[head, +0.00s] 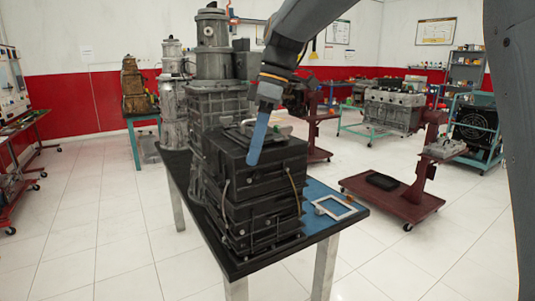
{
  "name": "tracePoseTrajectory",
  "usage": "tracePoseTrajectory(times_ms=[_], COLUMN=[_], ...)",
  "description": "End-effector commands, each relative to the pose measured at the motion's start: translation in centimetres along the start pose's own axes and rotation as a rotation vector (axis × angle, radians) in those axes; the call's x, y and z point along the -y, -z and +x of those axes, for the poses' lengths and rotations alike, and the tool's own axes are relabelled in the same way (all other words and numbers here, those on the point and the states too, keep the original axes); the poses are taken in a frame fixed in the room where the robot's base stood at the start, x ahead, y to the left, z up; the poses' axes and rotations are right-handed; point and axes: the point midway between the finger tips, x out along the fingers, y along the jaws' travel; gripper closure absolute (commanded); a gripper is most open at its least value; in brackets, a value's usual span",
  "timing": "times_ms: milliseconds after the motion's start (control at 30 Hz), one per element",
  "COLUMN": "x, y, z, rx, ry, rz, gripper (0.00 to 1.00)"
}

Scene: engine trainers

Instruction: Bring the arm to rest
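My arm comes in from the top of the head view and bends down toward the engine trainer. At its end is my gripper (259,138), of which a blue finger shows, pointing down. It is in front of the upper part of a dark engine block (262,185), and I cannot tell whether it touches it. The second finger does not show apart from the first, so the opening between them cannot be made out. No object is visible in the gripper. The engine block stands on a table (335,218) with a blue and black top.
White tiled floor (90,215) is open at left and front.

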Motion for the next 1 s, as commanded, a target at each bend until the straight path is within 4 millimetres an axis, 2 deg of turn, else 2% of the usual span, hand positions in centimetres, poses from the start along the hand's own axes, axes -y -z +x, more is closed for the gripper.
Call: tracePoseTrajectory(times_ms=[133,267,400,500,600,700,833,1000], x=[0.4,2.1,5.7,8.8,11.7,13.7,14.8,14.9], y=[-5.9,-12.7,-19.7,-23.6,-26.3,-27.9,-28.9,-28.9], z=[4.0,8.6,13.4,16.3,18.5,19.9,20.7,20.8], rx=[0.042,0.080,0.103,0.104,0.098,0.088,0.080,0.079], ry=[-0.043,-0.109,-0.188,-0.240,-0.280,-0.307,-0.323,-0.325], rz=[0.284,0.615,0.962,1.173,1.335,1.442,1.503,1.512], gripper=[0.69,0.69,0.69,0.69,0.69,0.69,0.69,0.69])
